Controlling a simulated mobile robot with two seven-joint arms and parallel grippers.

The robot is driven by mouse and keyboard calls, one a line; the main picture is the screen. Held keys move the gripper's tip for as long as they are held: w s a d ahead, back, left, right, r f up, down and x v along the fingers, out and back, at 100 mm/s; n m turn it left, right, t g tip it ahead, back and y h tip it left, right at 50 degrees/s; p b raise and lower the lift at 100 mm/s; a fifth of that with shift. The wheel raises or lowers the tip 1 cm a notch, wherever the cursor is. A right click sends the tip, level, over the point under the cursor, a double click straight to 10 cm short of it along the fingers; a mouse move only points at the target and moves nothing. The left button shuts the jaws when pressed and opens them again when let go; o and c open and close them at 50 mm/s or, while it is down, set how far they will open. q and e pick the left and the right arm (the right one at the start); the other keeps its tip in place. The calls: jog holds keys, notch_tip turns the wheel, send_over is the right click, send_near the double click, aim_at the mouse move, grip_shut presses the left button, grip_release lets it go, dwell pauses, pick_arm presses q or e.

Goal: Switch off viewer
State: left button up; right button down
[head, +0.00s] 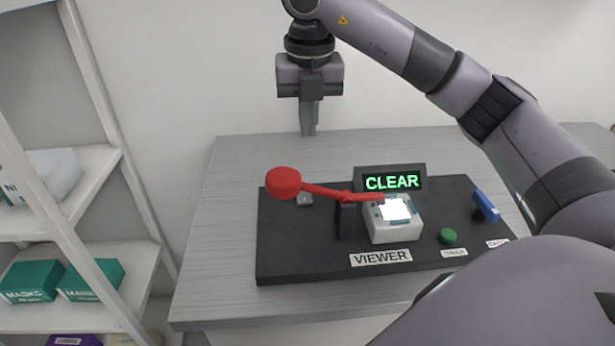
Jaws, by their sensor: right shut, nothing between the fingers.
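The viewer is a white block (396,229) with a brightly lit square window (397,209) on top, standing on a black base panel (300,262). A label on the panel front reads VIEWER (381,257). A display (391,182) behind the block shows CLEAR in green. A red lever (325,191) with a round red knob (284,183) pivots on a black post (346,218); its right end reaches over the block's edge. My right gripper (309,131) points down, shut and empty, above and behind the knob, apart from it. My left gripper is not in view.
A green button (448,236) and a blue switch or paddle (486,206) are on the panel's right. The grey table (222,250) is clear at left. White shelves (90,185) with boxes stand further left.

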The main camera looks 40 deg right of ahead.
jog(key=f, duration=0.4)
jog(key=w+f, duration=0.1)
jog(key=f, duration=0.7)
jog(key=shift+w+d+f, duration=0.15)
jog(key=shift+d+f, duration=0.15)
jog(key=shift+d, duration=0.1)
jog(key=shift+f+b, duration=0.2)
jog(key=shift+b, duration=0.15)
jog(key=shift+s+a+r, duration=0.1)
jog(key=shift+s+a, duration=0.3)
jog(key=shift+s, duration=0.2)
jog(key=shift+r, duration=0.1)
